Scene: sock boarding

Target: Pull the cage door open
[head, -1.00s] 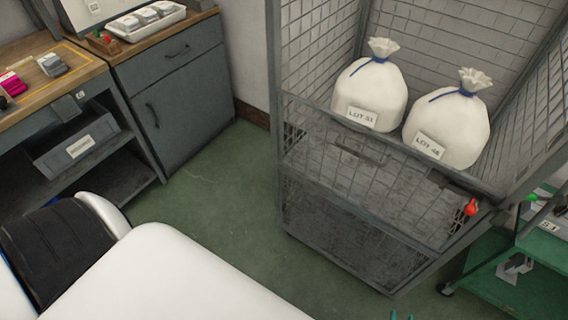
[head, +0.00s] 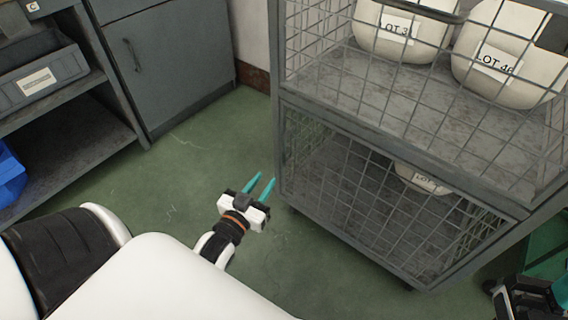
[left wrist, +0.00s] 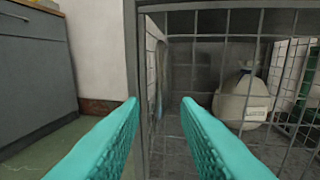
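The wire-mesh cage (head: 283,150) stands at the right of the head view, with a mesh front over its upper and lower levels. The lower mesh panel appears flush with its frame. I cannot tell which part swings as the door. A dark bar (head: 415,14) crosses the upper front. My left gripper (head: 266,183) is open and empty, beside the cage's lower left corner post. In the left wrist view its teal fingers (left wrist: 160,105) are spread, facing the mesh (left wrist: 215,50) and post (left wrist: 131,50). A black and teal part, probably my right gripper (head: 545,292), shows at the lower right; its opening is unclear.
White bags labelled LOT (head: 400,40) stand on the cage's upper level, and another bag (head: 420,178) lies below. A grey cabinet (head: 175,60) and shelf bench (head: 70,100) stand left. Green floor (head: 200,150) is clear between them and the cage.

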